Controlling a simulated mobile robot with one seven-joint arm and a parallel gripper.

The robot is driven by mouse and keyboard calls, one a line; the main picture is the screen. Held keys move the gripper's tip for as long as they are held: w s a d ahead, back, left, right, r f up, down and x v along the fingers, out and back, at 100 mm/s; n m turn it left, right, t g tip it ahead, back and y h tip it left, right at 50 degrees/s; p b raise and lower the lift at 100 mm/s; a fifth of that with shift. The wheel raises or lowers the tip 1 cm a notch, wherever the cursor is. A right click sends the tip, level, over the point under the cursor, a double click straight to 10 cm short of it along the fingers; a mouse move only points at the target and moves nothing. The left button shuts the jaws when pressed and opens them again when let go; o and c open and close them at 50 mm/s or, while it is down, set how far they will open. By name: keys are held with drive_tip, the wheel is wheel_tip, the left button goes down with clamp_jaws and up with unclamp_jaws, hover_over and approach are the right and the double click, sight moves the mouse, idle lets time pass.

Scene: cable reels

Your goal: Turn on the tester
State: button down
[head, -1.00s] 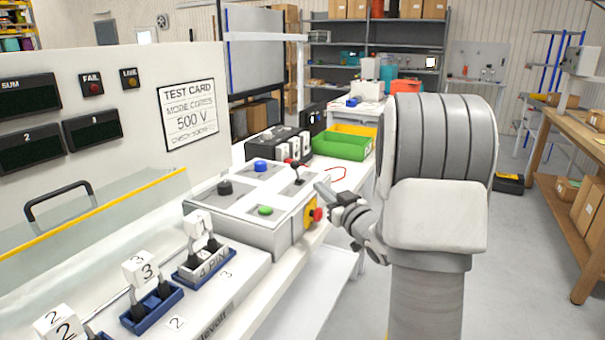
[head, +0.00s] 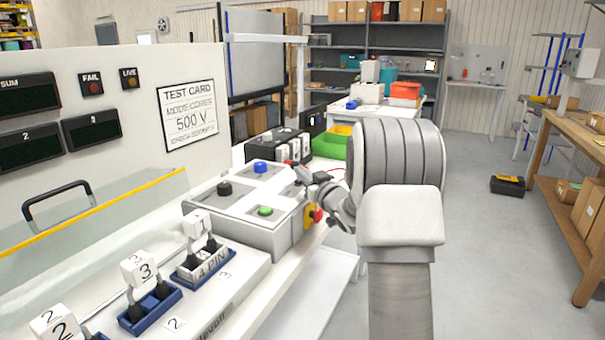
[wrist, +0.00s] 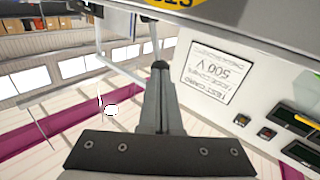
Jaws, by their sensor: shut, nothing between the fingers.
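The tester has an upright panel with dark displays, a test card (head: 190,115), a FAIL lamp (head: 91,84) and a LIVE lamp (head: 130,78). The card also shows upside down in the wrist view (wrist: 210,72). In front stands a grey control box (head: 240,236) with a black knob (head: 224,188), a blue button (head: 260,167), a green button (head: 265,211) and a red knob on a yellow plate (head: 315,215). My gripper (head: 299,176) is shut and empty over the box's far right part, hiding the small lever there. Contact cannot be told. Its closed fingers show in the wrist view (wrist: 160,68).
Several numbered plugs sit in blue sockets (head: 150,308) at the front left. A clear cover (head: 95,225) with a yellow edge stands behind them. A black unit (head: 270,146) and a green bin (head: 330,146) lie beyond the box.

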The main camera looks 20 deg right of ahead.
drive_tip(key=shift+w+d+r+m+g+p, duration=0.25)
drive_tip(key=shift+r+m+p, duration=0.2)
drive_tip(key=shift+p, duration=1.05)
drive_tip(key=p, duration=0.3)
drive_tip(key=d+r+m+g+p, duration=0.1)
drive_tip(key=p, duration=0.2)
drive_tip(key=shift+w+r+m, duration=0.25)
drive_tip(key=shift+w, duration=0.05)
drive_tip(key=m+g+p, duration=0.1)
drive_tip(key=p, duration=0.3)
drive_tip(key=w+d+m+p, duration=0.1)
drive_tip(key=p, duration=0.3)
drive_tip(key=shift+d+r+g, duration=0.2)
drive_tip(key=shift+r+g, duration=0.1)
drive_tip(key=shift+g, duration=0.05)
drive_tip(key=shift+w+f, duration=0.15)
drive_tip(key=shift+f, duration=0.35)
drive_tip(key=shift+r, duration=0.1)
